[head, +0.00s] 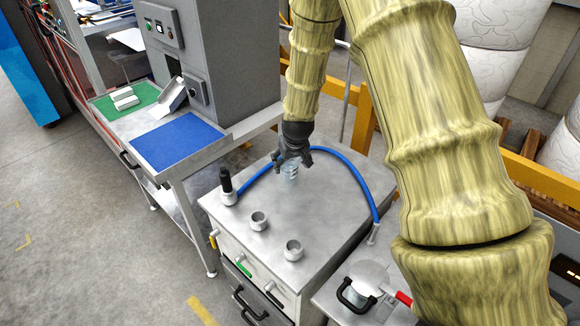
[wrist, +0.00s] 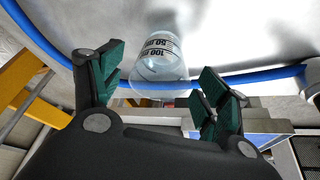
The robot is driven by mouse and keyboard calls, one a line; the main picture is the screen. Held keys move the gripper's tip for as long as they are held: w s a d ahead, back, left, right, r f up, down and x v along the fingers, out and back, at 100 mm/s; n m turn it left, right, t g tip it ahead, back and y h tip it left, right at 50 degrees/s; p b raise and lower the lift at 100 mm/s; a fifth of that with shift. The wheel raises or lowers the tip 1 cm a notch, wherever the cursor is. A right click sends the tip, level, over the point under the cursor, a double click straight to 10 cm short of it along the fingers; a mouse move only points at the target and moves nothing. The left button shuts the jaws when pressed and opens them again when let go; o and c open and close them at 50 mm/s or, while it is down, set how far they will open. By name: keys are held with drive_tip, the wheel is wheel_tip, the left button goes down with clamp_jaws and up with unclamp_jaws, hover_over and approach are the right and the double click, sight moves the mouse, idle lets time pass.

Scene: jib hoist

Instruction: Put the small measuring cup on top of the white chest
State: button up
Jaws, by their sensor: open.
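The small measuring cup (head: 290,173) is clear with dark markings and sits at the back of the pale metal top of the chest (head: 318,218). In the wrist view, the cup (wrist: 158,62) shows its wide rim toward me and its narrow end at the pale surface. My gripper (head: 291,158) points down just above the cup. In the wrist view, the green-padded fingers of my gripper (wrist: 160,88) are spread, one on each side of the cup's rim, with gaps visible. I take the drawered cabinet as the white chest; its top looks light grey.
A blue hose (head: 350,166) arches over the chest top, close behind my gripper. A black-topped fitting (head: 227,183) and two short metal knobs (head: 258,220) stand on the top. A bench with a blue mat (head: 177,145) is left; a lidded pot (head: 358,292) is front right.

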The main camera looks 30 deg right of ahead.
drive_tip(key=b+v, duration=0.2)
drive_tip(key=v, duration=0.6)
drive_tip(key=shift+s+r, duration=0.15)
drive_tip(key=shift+r, duration=0.2)
drive_tip(key=shift+a, duration=0.1)
